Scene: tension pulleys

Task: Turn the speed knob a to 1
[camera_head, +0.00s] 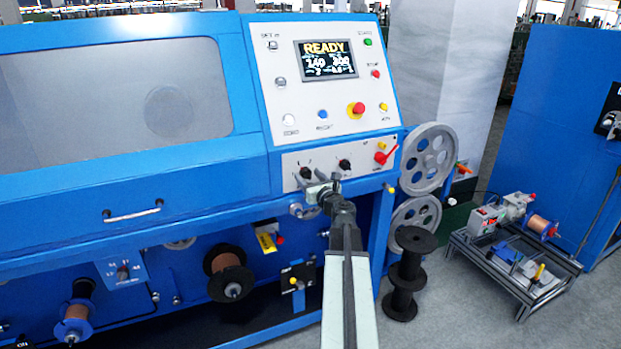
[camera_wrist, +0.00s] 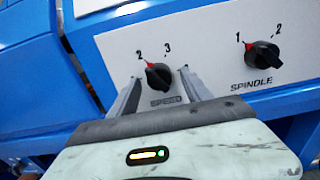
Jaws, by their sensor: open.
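The speed knob (camera_wrist: 159,77) is a small black knob on the white lower panel, left of a second black knob labelled SPINDLE (camera_wrist: 262,55). The speed knob's red mark points up and left, toward the 2. A 3 shows to the right of the 2, and no 1 shows beside this knob. In the head view the speed knob (camera_head: 306,173) is just above my gripper (camera_head: 318,186).
The spindle knob's red mark points toward its 1. A red lever (camera_head: 385,154) is at the panel's right end. A READY screen (camera_head: 326,60) and a red emergency button (camera_head: 356,109) sit above. Pulley wheels (camera_head: 428,160) and black spools (camera_head: 408,265) stand to the right.

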